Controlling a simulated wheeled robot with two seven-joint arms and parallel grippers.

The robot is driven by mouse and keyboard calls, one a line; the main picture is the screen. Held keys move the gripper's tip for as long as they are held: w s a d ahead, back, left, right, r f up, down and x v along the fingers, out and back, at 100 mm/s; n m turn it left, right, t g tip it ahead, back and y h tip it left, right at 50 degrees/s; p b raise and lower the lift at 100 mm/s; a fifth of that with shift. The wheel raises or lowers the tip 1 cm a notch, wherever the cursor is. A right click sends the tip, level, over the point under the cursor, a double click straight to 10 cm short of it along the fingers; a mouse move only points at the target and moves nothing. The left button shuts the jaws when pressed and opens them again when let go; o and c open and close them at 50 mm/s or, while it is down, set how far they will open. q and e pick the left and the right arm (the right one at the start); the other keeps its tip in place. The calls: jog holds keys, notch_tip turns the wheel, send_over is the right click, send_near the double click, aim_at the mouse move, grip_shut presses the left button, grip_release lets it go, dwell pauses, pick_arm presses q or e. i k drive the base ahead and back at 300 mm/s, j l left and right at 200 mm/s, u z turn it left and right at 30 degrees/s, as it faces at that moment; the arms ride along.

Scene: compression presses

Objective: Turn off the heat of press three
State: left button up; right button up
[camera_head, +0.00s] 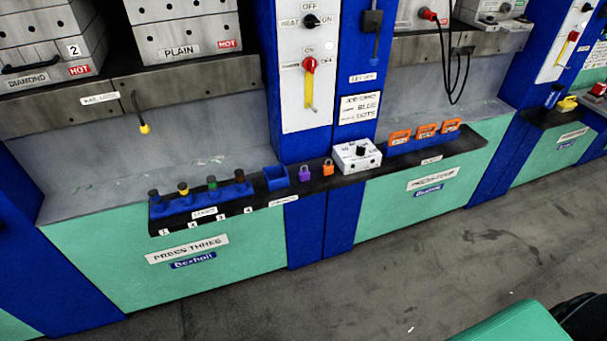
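Press three (110,262) is the green-fronted press at the left, with its name plate (187,248) low on the front. On the blue column at its right is a white control panel (293,108). Below is a red knob (309,65) with a yellow lever (309,92) hanging down. Neither gripper is in view.
A black ledge (330,181) runs below the panel. It carries colour-topped pegs (212,184), a purple padlock (305,173), an orange padlock (328,167) and a white box (357,156). Another press (420,205) stands at the right. Grey floor lies in front; a green surface (515,325) shows bottom right.

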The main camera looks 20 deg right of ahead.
aim_at(310, 21)
jog(key=z, duration=0.7)
